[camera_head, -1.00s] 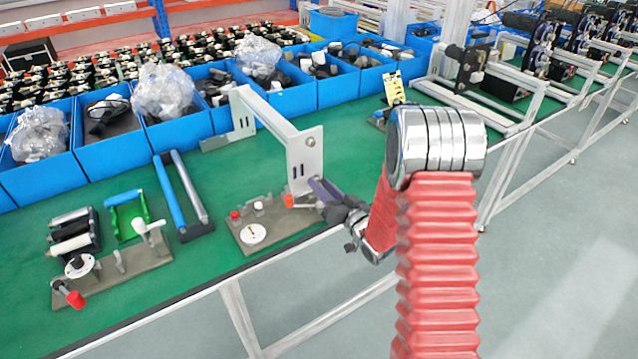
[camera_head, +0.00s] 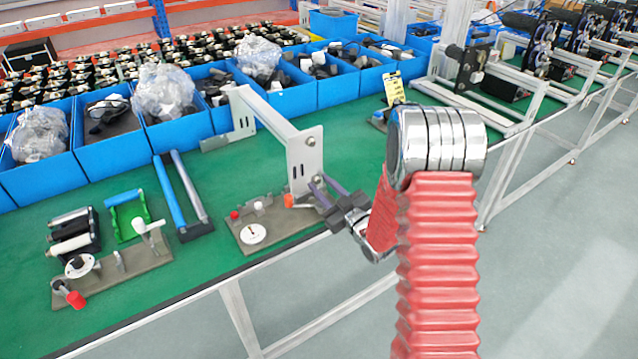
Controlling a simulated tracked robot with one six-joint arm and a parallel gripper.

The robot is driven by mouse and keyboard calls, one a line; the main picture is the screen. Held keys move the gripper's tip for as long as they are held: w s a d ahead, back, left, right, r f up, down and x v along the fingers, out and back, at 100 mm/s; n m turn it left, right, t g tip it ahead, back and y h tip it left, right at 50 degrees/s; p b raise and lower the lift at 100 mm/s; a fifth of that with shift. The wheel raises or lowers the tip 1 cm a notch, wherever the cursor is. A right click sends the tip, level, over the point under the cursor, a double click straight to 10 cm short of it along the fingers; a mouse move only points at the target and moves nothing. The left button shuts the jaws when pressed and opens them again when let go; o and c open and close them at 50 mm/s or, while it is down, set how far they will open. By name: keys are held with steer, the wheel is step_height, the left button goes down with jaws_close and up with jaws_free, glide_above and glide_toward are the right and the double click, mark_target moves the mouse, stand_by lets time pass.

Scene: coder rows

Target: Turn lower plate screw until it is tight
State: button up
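The upright grey metal plate (camera_head: 299,165) of the bracket stands on the green bench. An upper screw (camera_head: 311,141) shows on its face. The lower plate screw (camera_head: 317,180) is a small round spot low on the plate, partly covered by the fingers. My gripper (camera_head: 319,182) comes from the lower right, its two purple-grey fingers pointing at the plate. The fingertips are at the lower screw, one on each side of it in the picture. A gap shows between the fingers, but I cannot tell whether they touch the screw.
A fixture board (camera_head: 277,229) with a white dial and a red knob lies left of the gripper. An orange part (camera_head: 292,201) sits close by the plate's foot. Blue bins (camera_head: 290,101) line the back. The bench's front edge runs below my gripper.

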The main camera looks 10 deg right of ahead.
steer(key=shift+n, duration=0.9)
steer(key=shift+c, duration=0.2)
jaws_close()
